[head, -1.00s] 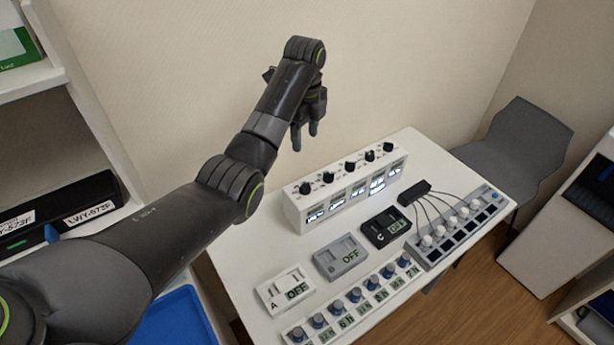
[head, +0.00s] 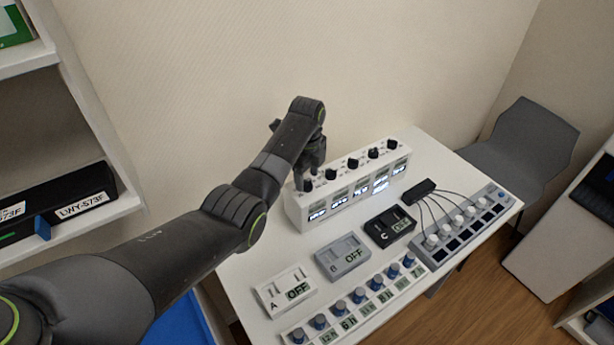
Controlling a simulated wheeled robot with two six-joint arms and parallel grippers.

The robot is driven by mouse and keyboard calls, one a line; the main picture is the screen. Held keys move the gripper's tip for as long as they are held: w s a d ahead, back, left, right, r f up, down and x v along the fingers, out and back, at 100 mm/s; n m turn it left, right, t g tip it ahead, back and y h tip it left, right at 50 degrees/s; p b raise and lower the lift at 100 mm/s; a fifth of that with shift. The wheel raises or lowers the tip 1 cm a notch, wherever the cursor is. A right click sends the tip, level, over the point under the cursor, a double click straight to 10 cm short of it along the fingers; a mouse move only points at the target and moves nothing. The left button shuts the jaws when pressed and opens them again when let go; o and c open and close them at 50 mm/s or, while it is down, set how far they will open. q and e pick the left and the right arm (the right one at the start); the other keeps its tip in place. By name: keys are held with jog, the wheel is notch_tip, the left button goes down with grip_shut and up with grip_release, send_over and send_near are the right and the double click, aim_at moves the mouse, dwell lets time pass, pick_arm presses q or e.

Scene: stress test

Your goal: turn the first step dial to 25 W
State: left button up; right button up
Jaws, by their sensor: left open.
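A white box (head: 298,213) with a row of black dials on its sloped top and lit displays on its front stands at the back of the table. The display writing is too small to read surely. My right gripper is out of view.
A grey chair (head: 530,140) stands at right.

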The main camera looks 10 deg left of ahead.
pick_arm(q)
jog(key=shift+f, duration=0.7)
jog(key=c, duration=1)
jog(key=shift+r, duration=0.1)
